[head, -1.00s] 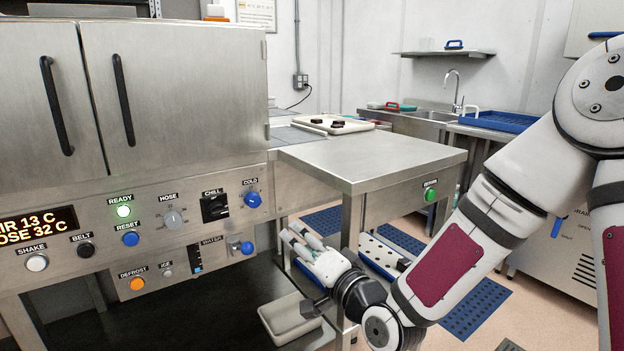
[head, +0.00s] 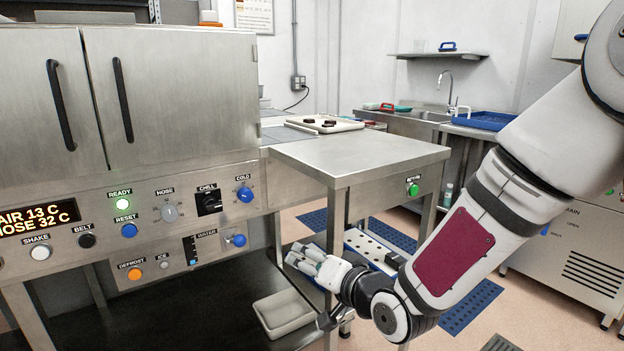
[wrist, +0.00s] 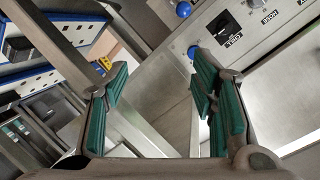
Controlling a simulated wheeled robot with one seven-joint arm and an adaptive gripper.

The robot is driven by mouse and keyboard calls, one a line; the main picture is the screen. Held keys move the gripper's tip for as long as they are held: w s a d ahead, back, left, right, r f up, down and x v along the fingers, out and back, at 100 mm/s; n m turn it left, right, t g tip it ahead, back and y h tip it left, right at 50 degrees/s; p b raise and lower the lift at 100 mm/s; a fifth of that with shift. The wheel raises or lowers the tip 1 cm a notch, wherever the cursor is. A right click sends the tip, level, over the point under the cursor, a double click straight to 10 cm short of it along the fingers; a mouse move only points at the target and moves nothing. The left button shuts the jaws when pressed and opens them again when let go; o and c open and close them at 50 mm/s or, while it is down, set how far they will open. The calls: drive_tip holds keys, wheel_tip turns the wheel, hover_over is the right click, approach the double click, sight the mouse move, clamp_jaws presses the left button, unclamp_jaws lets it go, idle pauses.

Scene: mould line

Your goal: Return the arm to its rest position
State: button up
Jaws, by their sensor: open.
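My gripper (head: 306,260) is at the lower middle of the head view, in front of the steel machine's lower part and left of the side table's leg. My arm comes down from the right edge, with the elbow low and the forearm turned left. In the wrist view my gripper (wrist: 160,105) shows two green-padded fingers wide apart with nothing between them. Behind them are the steel frame and the control panel (wrist: 265,35), seen tilted.
The steel machine (head: 180,100) with knobs and a lit display fills the left. The steel side table (head: 365,155) stands close behind my gripper. A pale tray (head: 284,313) lies on the dark lower shelf. Blue mats (head: 470,308) lie on the floor, and a sink counter is at the back.

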drive_tip(key=s+d+r+n+g+h, duration=0.2)
drive_tip(key=s+d+g+h, duration=0.55)
drive_tip(key=s+d, duration=0.8)
drive_tip(key=s+d+r+g, duration=0.2)
drive_tip(key=s, duration=0.9)
drive_tip(key=s+d+r+g, duration=0.2)
drive_tip(key=s, duration=0.9)
wheel_tip(320, 180, up, 22)
drive_tip(key=t+p, duration=0.3)
drive_tip(key=p, duration=1.7)
drive_tip(key=shift+s+r+p, duration=0.2)
drive_tip(key=shift+r+p, duration=0.05)
drive_tip(key=shift+p, duration=0.05)
drive_tip(key=shift+a+t+h, duration=0.15)
drive_tip(key=shift+t+h, duration=0.1)
